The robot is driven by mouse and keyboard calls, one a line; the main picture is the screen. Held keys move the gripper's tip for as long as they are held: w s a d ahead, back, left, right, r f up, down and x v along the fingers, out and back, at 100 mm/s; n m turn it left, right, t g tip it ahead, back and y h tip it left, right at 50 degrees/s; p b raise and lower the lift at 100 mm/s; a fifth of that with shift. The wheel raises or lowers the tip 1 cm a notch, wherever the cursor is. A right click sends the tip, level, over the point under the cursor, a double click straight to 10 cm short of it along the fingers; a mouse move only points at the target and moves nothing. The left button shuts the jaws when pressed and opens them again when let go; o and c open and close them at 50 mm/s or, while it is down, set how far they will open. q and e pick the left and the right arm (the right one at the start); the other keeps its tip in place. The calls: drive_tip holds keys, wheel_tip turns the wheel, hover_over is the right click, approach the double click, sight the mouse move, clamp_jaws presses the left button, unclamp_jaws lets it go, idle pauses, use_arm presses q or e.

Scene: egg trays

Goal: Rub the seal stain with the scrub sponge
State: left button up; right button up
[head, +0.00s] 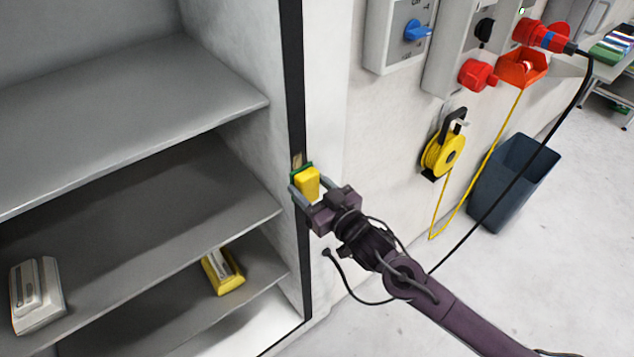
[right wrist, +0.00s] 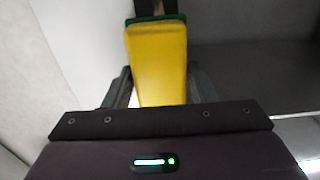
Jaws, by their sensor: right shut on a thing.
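The scrub sponge (head: 307,181) is yellow with a green scrub side. My right gripper (head: 310,188) is shut on it at the cabinet's front edge. The black seal (head: 293,80) runs up that edge. A small tan-brown stain (head: 297,160) shows on the seal just above the sponge, partly hidden by it. The green side faces the seal and looks to be at or against it; I cannot tell if they touch. In the right wrist view the sponge (right wrist: 157,65) sits between the fingers, with the dark seal (right wrist: 155,8) beyond its green end. My left gripper is out of view.
The open cabinet has grey shelves (head: 120,110). A yellow item (head: 222,272) and a whitish item (head: 37,294) sit on lower shelves. On the wall at right are switch boxes (head: 395,35), a yellow cable reel (head: 443,155) and hanging cables; a dark bin (head: 515,180) stands below.

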sight(303, 185)
drive_tip(key=shift+s+a, duration=0.65)
drive_tip(key=shift+a, duration=0.25)
drive_tip(key=shift+r+p, duration=1.2)
drive_tip(key=shift+r, duration=0.1)
drive_tip(key=shift+d+f, duration=0.1)
drive_tip(key=shift+w+d, duration=0.6)
drive_tip(key=shift+d, duration=0.2)
drive_tip(key=shift+w+d, duration=0.6)
drive_tip(key=shift+d, duration=0.15)
drive_tip(key=shift+r+p, duration=1)
drive_tip(key=shift+r, duration=0.15)
drive_tip(key=shift+s+a, duration=0.65)
drive_tip(key=shift+a, duration=0.2)
drive_tip(key=shift+s+a, duration=0.6)
drive_tip(key=shift+a, duration=0.25)
drive_tip(key=shift+p, duration=0.3)
